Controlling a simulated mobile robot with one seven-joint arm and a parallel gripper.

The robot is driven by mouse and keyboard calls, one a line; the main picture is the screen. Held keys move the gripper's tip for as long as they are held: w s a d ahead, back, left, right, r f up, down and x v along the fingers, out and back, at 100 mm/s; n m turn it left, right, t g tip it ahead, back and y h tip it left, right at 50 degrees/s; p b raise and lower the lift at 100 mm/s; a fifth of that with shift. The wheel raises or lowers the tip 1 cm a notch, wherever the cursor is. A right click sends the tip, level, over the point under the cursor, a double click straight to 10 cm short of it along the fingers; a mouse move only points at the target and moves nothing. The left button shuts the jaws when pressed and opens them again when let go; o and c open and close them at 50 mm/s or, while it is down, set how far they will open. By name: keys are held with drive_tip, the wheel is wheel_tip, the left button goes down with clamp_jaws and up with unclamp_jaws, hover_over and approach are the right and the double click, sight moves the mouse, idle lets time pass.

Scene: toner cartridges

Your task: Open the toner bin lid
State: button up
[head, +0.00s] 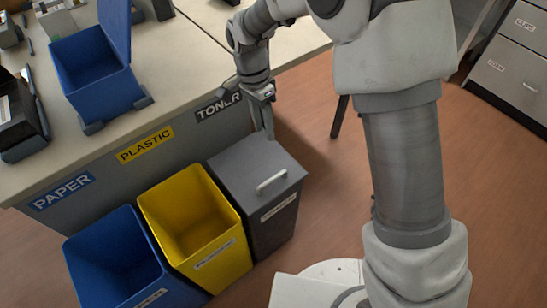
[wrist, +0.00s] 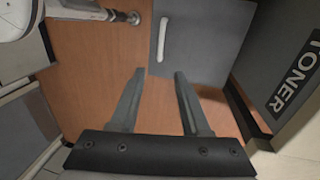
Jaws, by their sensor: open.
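The toner bin (head: 276,213) is the dark grey bin at the right of a row of bins. Its grey lid (head: 244,166) is closed, with a white bar handle (head: 271,182) near the front edge. In the wrist view the lid (wrist: 205,40) is at the top, with the handle (wrist: 163,39) near its left edge. My gripper (head: 265,134) is open and empty, above the back of the lid in the head view. In the wrist view its fingertips (wrist: 159,72) appear below the handle, apart from it.
An open yellow plastic bin (head: 195,215) and an open blue paper bin (head: 115,260) stand to the left. The table (head: 190,60) bears PAPER, PLASTIC and TONER signs, and a small blue bin (head: 92,75) stands on it. Drawer cabinets (head: 515,60) stand at the right. Brown floor lies beside the toner bin.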

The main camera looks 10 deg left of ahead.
drive_tip(key=f, duration=0.2)
drive_tip(key=b, duration=0.4)
hover_over(270, 174)
drive_tip(key=s, duration=0.4)
drive_tip(key=f, duration=1.1)
drive_tip(key=d+f, duration=0.1)
drive_tip(key=f, duration=0.4)
drive_tip(key=shift+w+f, duration=0.15)
drive_tip(key=shift+w, duration=0.1)
clamp_jaws()
drive_tip(key=shift+a, duration=0.1)
